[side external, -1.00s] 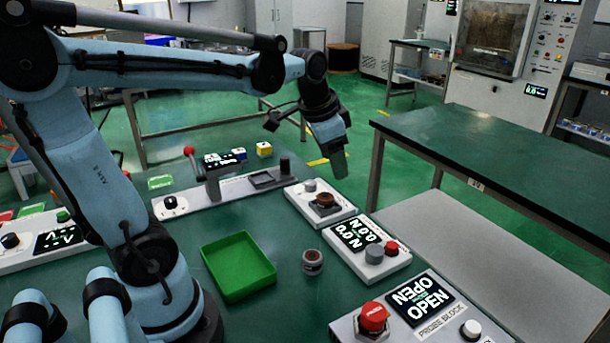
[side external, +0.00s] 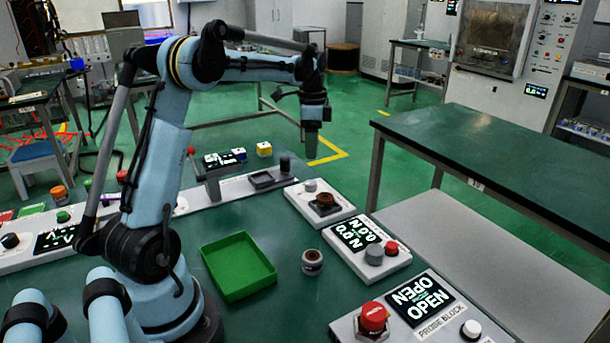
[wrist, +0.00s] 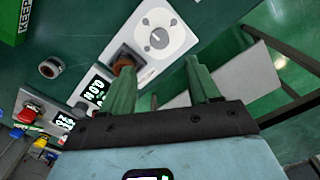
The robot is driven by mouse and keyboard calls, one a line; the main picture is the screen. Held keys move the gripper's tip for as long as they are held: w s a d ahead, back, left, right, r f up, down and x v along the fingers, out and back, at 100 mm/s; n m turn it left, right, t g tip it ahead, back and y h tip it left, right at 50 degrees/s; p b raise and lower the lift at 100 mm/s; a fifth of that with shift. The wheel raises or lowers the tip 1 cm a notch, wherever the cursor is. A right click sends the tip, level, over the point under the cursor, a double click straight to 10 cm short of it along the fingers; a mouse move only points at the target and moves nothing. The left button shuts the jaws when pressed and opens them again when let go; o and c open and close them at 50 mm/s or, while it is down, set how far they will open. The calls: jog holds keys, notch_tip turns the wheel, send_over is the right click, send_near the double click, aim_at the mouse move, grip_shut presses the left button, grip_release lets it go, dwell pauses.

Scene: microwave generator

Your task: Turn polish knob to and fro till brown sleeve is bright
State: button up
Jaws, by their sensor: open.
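A white block with a grey knob (side external: 310,185) and a brown sleeve (side external: 325,200) in a dark holder stands right of the table's middle. In the wrist view the round knob (wrist: 158,38) has a pale dial ring, and the brown sleeve (wrist: 123,62) is partly hidden by my left finger. My gripper (side external: 311,146) hangs above and behind this block, pointing down. In the wrist view my gripper (wrist: 160,78) has its two green fingers apart with nothing between them.
A grey, brown-topped cylinder (side external: 312,262) stands by an empty green tray (side external: 214,272). A block with a lit screen and red button (side external: 391,247) and a probe block (side external: 440,325) are at the right. A lever fixture (side external: 205,180) stands at the back.

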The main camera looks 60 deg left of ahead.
aim_at(311, 182)
notch_tip(311, 182, down, 10)
jog(key=shift+f, duration=0.25)
dwell(0.3)
jog(key=c, duration=1)
jog(key=shift+c, duration=0.2)
jog(key=shift+n, duration=0.4)
jog(key=n, duration=1.2)
jog(key=shift+a, duration=0.1)
